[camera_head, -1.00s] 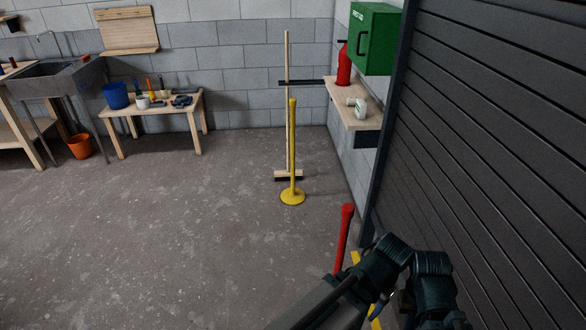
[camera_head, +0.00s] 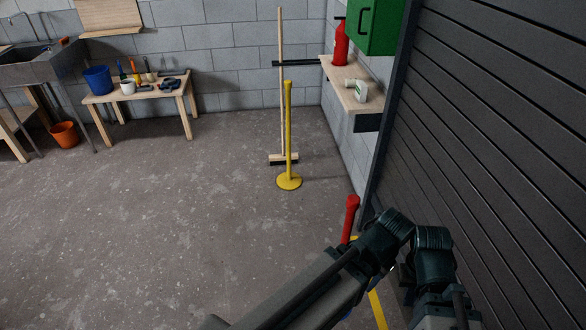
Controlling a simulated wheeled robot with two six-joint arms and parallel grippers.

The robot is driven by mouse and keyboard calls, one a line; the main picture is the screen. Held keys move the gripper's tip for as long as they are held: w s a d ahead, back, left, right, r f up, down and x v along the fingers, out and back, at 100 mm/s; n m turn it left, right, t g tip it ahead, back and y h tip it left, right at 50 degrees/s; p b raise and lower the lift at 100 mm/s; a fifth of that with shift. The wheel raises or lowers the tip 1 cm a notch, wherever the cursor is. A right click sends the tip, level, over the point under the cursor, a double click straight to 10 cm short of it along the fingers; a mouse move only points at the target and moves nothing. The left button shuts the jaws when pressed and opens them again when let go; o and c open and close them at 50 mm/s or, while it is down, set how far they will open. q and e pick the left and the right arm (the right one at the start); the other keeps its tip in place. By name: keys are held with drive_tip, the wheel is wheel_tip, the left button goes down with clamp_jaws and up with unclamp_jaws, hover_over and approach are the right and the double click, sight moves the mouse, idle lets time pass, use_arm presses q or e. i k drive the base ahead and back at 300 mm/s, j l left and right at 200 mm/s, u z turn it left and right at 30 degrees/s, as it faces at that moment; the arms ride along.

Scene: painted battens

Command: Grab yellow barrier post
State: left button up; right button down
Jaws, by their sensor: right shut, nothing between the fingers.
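The yellow barrier post (camera_head: 288,130) stands upright on its round yellow base on the concrete floor, ahead near the middle. It is just in front of the broom and unheld. My right arm is bent at the lower right, well apart from the post and nearer to me. My right gripper (camera_head: 445,312) is low at the bottom right, shut and empty; its fingertips are hard to make out. My left gripper is not in view.
A broom (camera_head: 282,90) stands behind the post. A red post (camera_head: 350,218) is beside my right arm, its lower part hidden. A wall shelf (camera_head: 352,90) and dark shutter (camera_head: 490,150) bound the right. A bench (camera_head: 140,93) stands back left. The floor between is clear.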

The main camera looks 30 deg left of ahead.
sight(288, 181)
drive_tip(key=i+j+z, duration=0.2)
drive_tip(key=i+j, duration=0.15)
drive_tip(key=j, duration=0.55)
drive_tip(key=i+j+z, duration=0.2)
drive_tip(key=j, duration=0.7)
drive_tip(key=i+j+z, duration=0.2)
drive_tip(key=j, duration=0.8)
drive_tip(key=i+j+z, duration=0.2)
drive_tip(key=j, duration=0.75)
drive_tip(key=j+z, duration=0.25)
drive_tip(key=j, duration=0.75)
